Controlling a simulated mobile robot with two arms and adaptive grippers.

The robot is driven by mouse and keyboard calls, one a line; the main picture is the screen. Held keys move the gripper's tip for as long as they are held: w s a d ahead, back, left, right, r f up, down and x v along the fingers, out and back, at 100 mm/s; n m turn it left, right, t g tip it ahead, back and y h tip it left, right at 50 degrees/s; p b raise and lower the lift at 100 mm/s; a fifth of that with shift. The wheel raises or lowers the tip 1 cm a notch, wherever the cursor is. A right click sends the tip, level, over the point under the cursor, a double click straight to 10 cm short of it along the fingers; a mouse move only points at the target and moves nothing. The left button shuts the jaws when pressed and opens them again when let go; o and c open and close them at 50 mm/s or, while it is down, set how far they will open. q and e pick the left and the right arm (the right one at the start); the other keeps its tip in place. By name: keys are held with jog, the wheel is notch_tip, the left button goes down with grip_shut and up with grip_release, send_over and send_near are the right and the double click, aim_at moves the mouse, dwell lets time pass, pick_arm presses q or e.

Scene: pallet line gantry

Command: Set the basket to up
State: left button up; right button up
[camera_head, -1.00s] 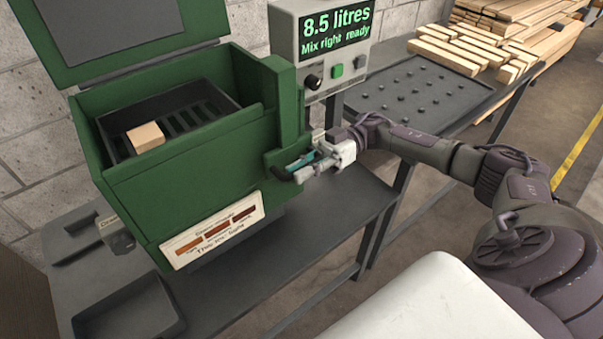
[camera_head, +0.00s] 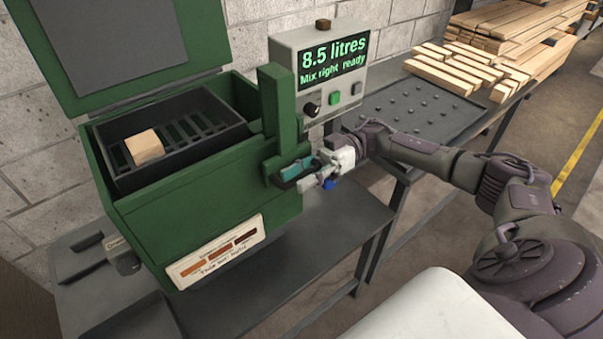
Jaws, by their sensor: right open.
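The black slatted basket (camera_head: 184,164) stands in the green tank (camera_head: 215,195) on the left. Its rim and front wall show above the tank's front edge. A small wooden block (camera_head: 145,147) lies in it. A green upright housing (camera_head: 284,120) is on the tank's right side, with a dark handle (camera_head: 278,181) low on it. My right gripper (camera_head: 303,172) is open at this handle, its teal-padded fingers close to or around it. I cannot tell whether they touch it. My left gripper is out of view.
The tank's lid (camera_head: 140,50) stands open. A grey display box (camera_head: 318,70) reads "8.5 litres, Mix right ready". A studded dark tray (camera_head: 415,108) and wooden strips (camera_head: 470,68) lie to the right. The grey bench (camera_head: 335,235) is clear in front of my right gripper.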

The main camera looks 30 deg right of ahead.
jog(key=d, duration=1.2)
jog(key=shift+w, duration=0.45)
